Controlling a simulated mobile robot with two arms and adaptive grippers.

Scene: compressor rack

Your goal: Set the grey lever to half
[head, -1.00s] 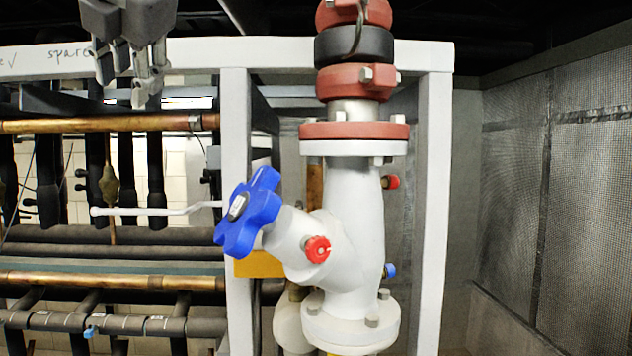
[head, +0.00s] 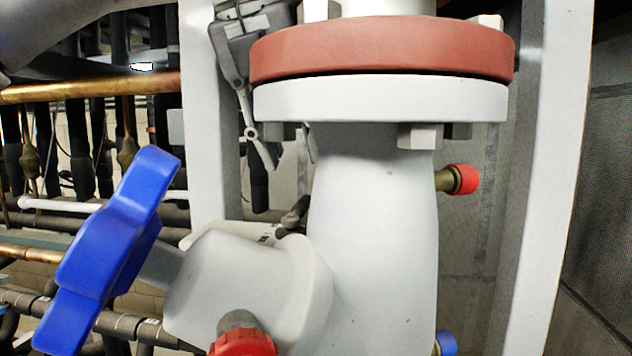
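A pale grey lever (head: 60,205), a long rod, runs roughly level at the left in the head view. The blue handwheel (head: 110,250) hides part of it, and its pivot is not visible. My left gripper (head: 287,158) points down behind the red and white flange, right of the pale upright post. Its fingers look apart with nothing between them; the flange hides part of one finger. It is to the right of the visible lever and apart from it. My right gripper is not in view.
The large white valve body (head: 372,220) and its red flange (head: 385,50) fill the middle foreground. A red cap (head: 245,343) sticks out below. Pale posts (head: 210,120) stand either side. A small dark grey part (head: 296,214) shows behind the valve, below my gripper. Copper and black pipes lie left.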

